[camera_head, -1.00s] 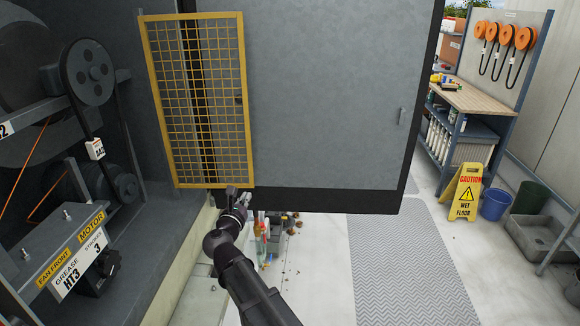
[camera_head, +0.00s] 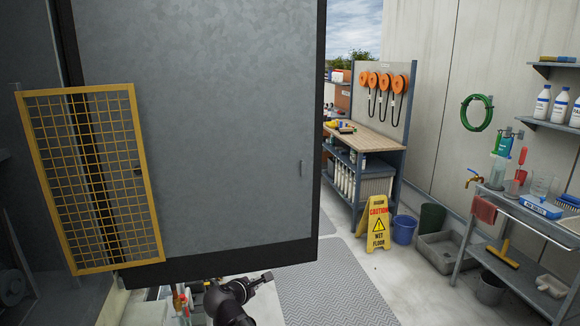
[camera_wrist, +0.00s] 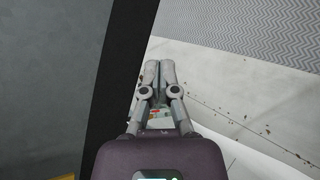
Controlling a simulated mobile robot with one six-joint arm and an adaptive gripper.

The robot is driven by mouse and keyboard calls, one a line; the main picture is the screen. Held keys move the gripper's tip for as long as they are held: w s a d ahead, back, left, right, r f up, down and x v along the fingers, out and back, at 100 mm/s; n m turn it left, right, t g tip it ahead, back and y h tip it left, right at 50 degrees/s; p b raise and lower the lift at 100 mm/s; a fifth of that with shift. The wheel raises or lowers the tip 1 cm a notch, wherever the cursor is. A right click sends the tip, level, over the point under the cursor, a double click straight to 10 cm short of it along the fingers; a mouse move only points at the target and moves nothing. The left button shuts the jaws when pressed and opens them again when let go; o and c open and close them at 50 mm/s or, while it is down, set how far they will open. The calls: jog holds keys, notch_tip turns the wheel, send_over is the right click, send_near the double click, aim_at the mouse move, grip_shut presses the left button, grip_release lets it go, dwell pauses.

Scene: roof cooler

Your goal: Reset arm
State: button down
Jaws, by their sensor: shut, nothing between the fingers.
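My gripper (camera_head: 266,277) is low in the head view, below the bottom edge of the large grey panel door (camera_head: 200,120). It points to the right and holds nothing. In the wrist view my gripper (camera_wrist: 156,68) has its two fingers side by side and closed, above the pale floor. The dark edge of a panel (camera_wrist: 122,75) runs close along the left side of the fingers in that view.
A yellow mesh guard (camera_head: 95,180) stands at left. A caution sign (camera_head: 376,228), a blue bucket (camera_head: 404,229) and a workbench (camera_head: 368,138) are farther right. A sink table (camera_head: 530,225) is at far right. A grey mat (camera_head: 325,285) lies on open floor.

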jog(key=s+d+f+m+g+y, duration=0.1)
jog(key=s+d+f+m+g, duration=0.1)
jog(key=s+d+m+g, duration=0.2)
jog(key=s+d+f+m+g+y+p, duration=0.1)
jog(key=s+d+f+m+g+y, duration=0.1)
jog(key=s+d+m, duration=0.4)
jog(key=s+d+f+m+g+y+p, duration=0.1)
jog(key=s+d+f+m+g, duration=0.3)
jog(key=d+m, duration=0.8)
jog(key=shift+s+d+g+y, duration=0.6)
jog(key=shift+d+g, duration=0.2)
jog(key=shift+d, duration=1.55)
